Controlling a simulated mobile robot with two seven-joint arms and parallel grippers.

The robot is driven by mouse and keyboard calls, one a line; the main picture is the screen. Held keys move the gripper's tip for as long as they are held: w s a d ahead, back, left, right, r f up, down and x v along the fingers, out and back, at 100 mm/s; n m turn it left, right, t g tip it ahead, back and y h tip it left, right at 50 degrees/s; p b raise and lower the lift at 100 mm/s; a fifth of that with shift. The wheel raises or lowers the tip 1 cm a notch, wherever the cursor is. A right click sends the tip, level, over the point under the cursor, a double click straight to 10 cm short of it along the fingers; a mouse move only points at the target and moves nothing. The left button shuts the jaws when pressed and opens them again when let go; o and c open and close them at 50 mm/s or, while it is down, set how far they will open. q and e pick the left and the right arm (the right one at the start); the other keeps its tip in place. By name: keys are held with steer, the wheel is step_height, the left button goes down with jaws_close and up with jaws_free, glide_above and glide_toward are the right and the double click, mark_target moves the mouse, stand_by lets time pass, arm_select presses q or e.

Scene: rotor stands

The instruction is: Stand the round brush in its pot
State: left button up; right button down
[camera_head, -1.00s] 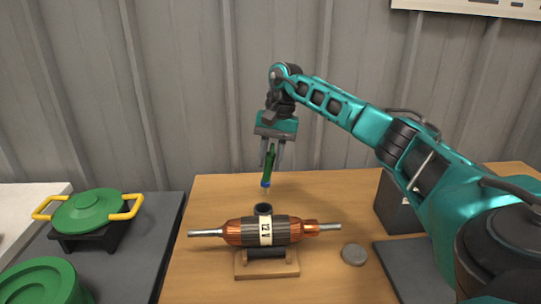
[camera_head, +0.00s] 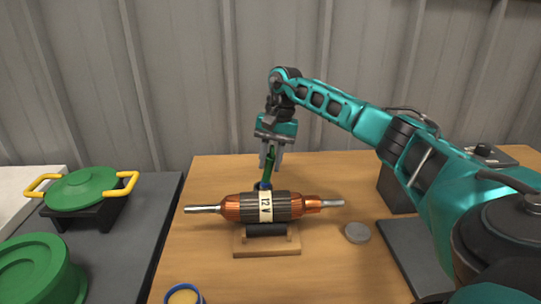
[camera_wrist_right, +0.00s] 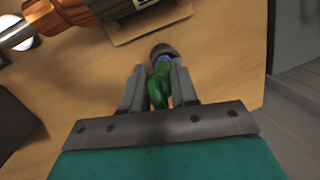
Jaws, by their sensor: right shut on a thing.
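The round brush (camera_head: 269,167) has a green handle and a blue collar. My right gripper (camera_head: 270,156) is shut on its green handle and holds it nearly upright, slightly tilted, behind the rotor. The brush's green handle (camera_wrist_right: 160,83) also shows between the fingers in the right wrist view. Its blue lower end is at the mouth of the dark round pot (camera_wrist_right: 166,49); the bristles are hidden and how deep they reach I cannot tell. In the head view the pot is mostly hidden behind the rotor. My left gripper is not in view.
A copper rotor (camera_head: 238,208) labelled 12 V lies on a wooden stand (camera_head: 266,250) just before the pot. A grey disc (camera_head: 357,233) lies to its right. A blue-rimmed round thing (camera_head: 184,295) is at the front.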

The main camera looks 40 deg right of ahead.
steer(key=shift+f, duration=0.15)
steer(key=c, duration=0.8)
jaws_free()
steer(key=p+v, duration=0.1)
steer(key=v, duration=1.2)
steer(key=shift+f, duration=0.1)
